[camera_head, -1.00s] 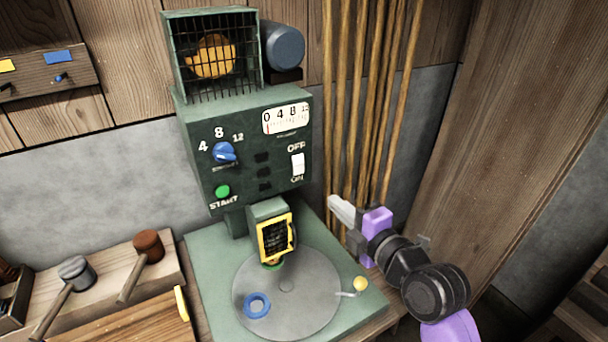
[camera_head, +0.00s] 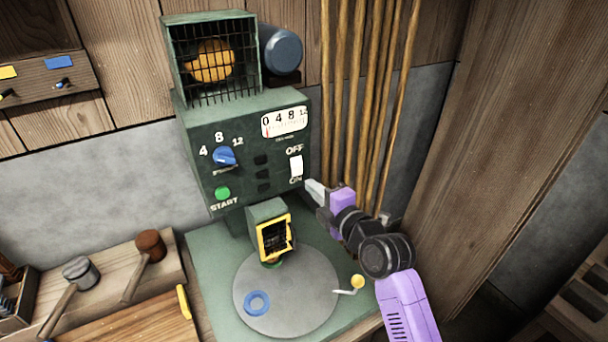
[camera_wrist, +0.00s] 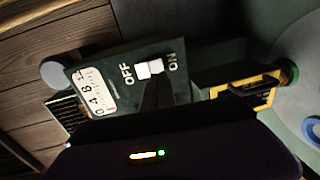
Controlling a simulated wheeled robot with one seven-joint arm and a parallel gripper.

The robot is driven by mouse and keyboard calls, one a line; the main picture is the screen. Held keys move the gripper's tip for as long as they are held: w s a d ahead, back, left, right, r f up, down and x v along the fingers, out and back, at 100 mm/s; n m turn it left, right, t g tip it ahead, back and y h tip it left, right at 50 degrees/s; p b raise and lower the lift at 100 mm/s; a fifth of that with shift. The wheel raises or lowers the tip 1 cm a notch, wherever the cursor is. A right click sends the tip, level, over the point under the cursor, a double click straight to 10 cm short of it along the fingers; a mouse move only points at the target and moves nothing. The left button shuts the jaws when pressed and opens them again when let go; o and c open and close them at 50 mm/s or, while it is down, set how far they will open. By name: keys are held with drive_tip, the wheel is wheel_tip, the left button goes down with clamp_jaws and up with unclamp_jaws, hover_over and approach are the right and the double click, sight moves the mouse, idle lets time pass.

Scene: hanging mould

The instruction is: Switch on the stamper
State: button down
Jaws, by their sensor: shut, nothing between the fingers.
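The stamper (camera_head: 240,130) is a dark green machine with a control panel against the back wall. Its white rocker switch (camera_head: 296,166) sits on the panel's right side, with OFF above and ON below. The switch also shows in the wrist view (camera_wrist: 150,69), between the OFF and ON labels. My gripper (camera_head: 310,187) is shut and empty, just right of and below the switch near the ON label. In the wrist view the dark fingers (camera_wrist: 157,92) point at the switch; whether they touch it I cannot tell. Which way the switch is tipped is unclear.
The panel also has a blue knob (camera_head: 224,156), a green START button (camera_head: 222,193) and a gauge (camera_head: 284,122). Below is a round plate (camera_head: 286,300) with a blue ring (camera_head: 257,303). Wooden rods (camera_head: 360,80) stand behind my gripper. Mallets lie at left.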

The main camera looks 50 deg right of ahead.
sight(298, 175)
drive_tip(key=p+x, duration=0.1)
drive_tip(key=x, duration=0.4)
drive_tip(key=shift+f, duration=0.15)
drive_tip(key=b, duration=0.2)
drive_tip(key=shift+w+f+b, duration=0.25)
drive_tip(key=shift+f+b, duration=0.05)
drive_tip(key=shift+r+p, duration=0.4)
drive_tip(key=shift+p, duration=0.1)
drive_tip(key=shift+s+f, duration=0.1)
